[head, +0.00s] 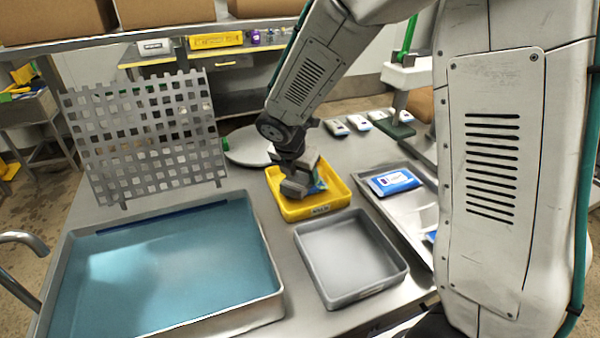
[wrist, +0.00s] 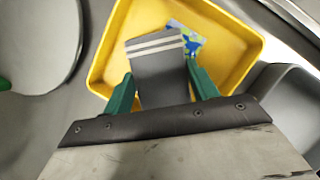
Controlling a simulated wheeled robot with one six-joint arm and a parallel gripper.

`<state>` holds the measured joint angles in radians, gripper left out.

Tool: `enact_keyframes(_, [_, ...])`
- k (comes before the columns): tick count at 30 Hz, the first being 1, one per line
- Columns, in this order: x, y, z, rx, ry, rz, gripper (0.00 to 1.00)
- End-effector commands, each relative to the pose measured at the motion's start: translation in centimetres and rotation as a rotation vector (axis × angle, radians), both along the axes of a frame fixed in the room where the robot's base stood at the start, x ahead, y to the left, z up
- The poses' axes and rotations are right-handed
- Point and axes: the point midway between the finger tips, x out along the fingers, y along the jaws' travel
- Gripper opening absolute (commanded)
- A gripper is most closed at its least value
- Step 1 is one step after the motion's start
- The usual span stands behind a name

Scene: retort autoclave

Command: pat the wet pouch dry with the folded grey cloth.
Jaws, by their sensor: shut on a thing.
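My gripper (head: 291,178) reaches down over the yellow tray (head: 322,209). In the wrist view my gripper's green fingers (wrist: 162,88) are shut on the folded grey cloth (wrist: 156,62), which has pale stripes near its far end. The cloth also shows in the head view (head: 304,162). A blue and green pouch (wrist: 188,38) lies in the yellow tray, mostly hidden behind the cloth in the wrist view. A small part of the pouch (head: 319,184) shows beside the cloth in the head view. I cannot tell whether the cloth touches it.
An empty grey tray (head: 350,262) stands in front of the yellow tray. A basin of blue liquid (head: 272,300) is at the left, with a perforated metal panel (head: 148,135) behind it. A metal tray (head: 414,217) at the right holds a blue-and-white pack (head: 393,181).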

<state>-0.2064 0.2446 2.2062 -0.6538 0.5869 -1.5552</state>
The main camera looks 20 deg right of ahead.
Motion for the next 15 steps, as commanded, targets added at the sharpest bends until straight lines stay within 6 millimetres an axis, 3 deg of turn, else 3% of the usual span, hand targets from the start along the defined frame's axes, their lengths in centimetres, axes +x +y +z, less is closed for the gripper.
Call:
enact_keyframes(4, [-0.1, 0.0, 0.2, 0.001, 0.002, -0.002, 0.40])
enact_keyframes(15, [0.0, 0.0, 3.2, 0.000, 0.000, -0.001, 0.40])
